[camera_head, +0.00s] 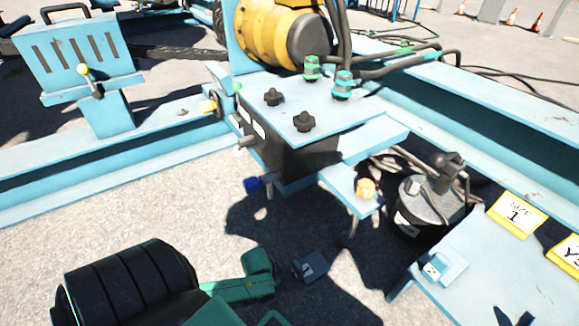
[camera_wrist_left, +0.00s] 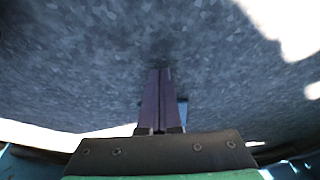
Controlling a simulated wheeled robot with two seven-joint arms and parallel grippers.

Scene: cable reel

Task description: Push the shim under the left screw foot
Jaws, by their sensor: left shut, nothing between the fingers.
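My left gripper (camera_wrist_left: 161,74) shows in the wrist view with its two narrow fingers together and empty, over shaded ground. In the head view my green left wrist (camera_head: 255,268) is low at the bottom; its fingers cannot be made out there. Just right of the wrist a small dark blue block with a white mark (camera_head: 311,266), apparently the shim, lies in shadow. A bit of blue (camera_wrist_left: 183,108) shows beside the fingers in the wrist view. A blue knob (camera_head: 253,184), apparently at the left screw foot, sits under the stand's left side. My right gripper is out of view.
The light blue stand (camera_head: 335,117) carries a dark box and black knobs. A yellow knob (camera_head: 366,188) is at its right foot. A black pot (camera_head: 425,208) stands further right, near a blue plate (camera_head: 480,280) bearing a light blue block (camera_head: 440,267).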

